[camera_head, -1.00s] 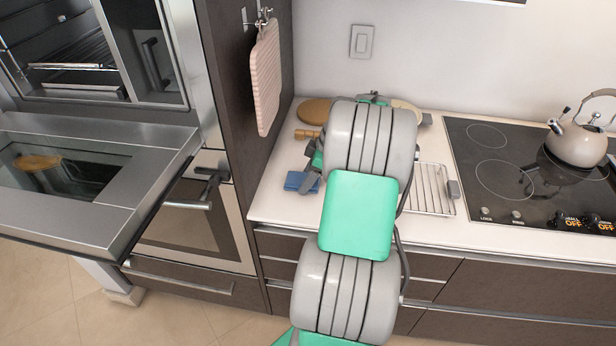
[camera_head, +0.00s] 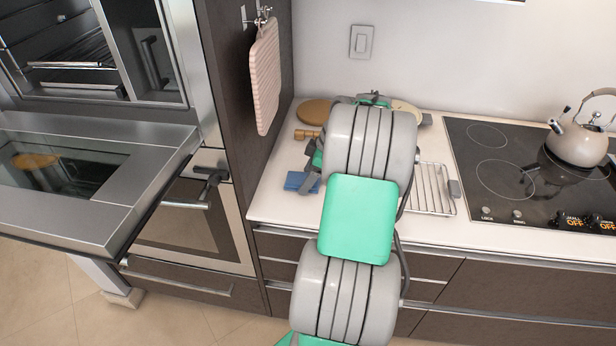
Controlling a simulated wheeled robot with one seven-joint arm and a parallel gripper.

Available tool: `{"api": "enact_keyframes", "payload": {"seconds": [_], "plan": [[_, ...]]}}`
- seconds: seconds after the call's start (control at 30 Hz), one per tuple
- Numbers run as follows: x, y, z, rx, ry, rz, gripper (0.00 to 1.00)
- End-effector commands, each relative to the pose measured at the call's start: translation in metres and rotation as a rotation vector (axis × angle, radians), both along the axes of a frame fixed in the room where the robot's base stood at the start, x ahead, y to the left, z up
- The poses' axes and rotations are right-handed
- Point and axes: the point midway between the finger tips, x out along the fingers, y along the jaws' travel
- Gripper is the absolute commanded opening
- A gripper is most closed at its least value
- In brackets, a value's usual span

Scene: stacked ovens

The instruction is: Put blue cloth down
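The blue cloth (camera_head: 297,182) is a small folded piece at the left part of the white counter, near its front edge. My gripper (camera_head: 308,182) is at the cloth's right side, pointing down to the counter, with a dark grey finger over the cloth's edge. My arm hides most of the gripper. I cannot tell whether the fingers are closed on the cloth or apart from it.
The upper oven's door (camera_head: 130,200) is folded down at the left. A pink quilted mitt (camera_head: 265,78) hangs on the cabinet side. A wire rack (camera_head: 432,190) lies right of my arm, beside the black cooktop (camera_head: 510,200) with a kettle (camera_head: 580,138). A round wooden board (camera_head: 313,111) is behind.

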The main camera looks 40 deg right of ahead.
Motion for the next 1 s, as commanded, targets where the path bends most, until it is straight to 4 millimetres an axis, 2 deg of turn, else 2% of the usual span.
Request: {"api": "enact_keyframes", "payload": {"seconds": [0.03,0.17,0.33,0.53,0.7,0.83,1.0], "plan": [[-0.008,0.008,-0.019,0.032,0.031,-0.003,0.8],[-0.008,0.008,-0.014,0.031,0.031,-0.002,0.8],[-0.013,0.003,0.009,0.028,0.028,-0.004,0.8],[-0.028,-0.013,0.066,0.02,0.019,-0.003,0.8],[-0.039,-0.021,0.101,0.02,0.018,-0.001,0.8],[-0.042,-0.023,0.111,0.021,0.017,-0.002,0.8],[-0.043,-0.023,0.113,0.019,0.017,0.0,0.8]]}}
